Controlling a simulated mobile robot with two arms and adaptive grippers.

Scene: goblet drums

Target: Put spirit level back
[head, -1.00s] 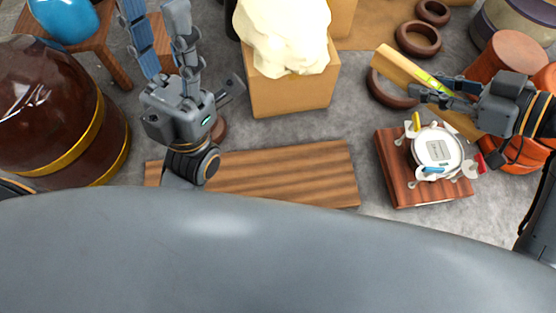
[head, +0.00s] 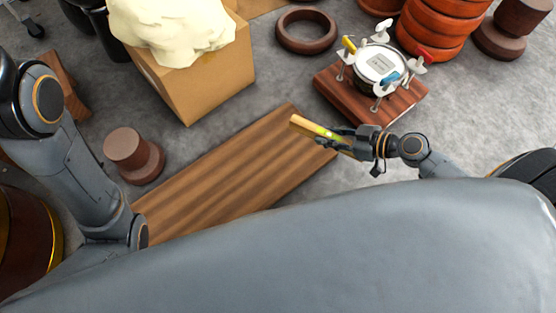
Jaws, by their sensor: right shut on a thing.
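The spirit level (head: 307,126) is a yellow bar with a greenish vial. My right gripper (head: 345,140) is shut on it and holds it near the right end of the striped wooden board (head: 225,180). The level's left end shows over the board; I cannot tell how high above it the level is. The gripper hides the level's other end. My left arm comes in along the left edge, but its gripper is not in view.
A drum with clamps (head: 378,66) stands on a reddish wooden block (head: 335,83). A cardboard box (head: 205,78) carries a cream lump (head: 170,30). A brown ring (head: 306,31), a brown spool (head: 133,155) and stacked orange rings (head: 432,40) stand on the grey floor.

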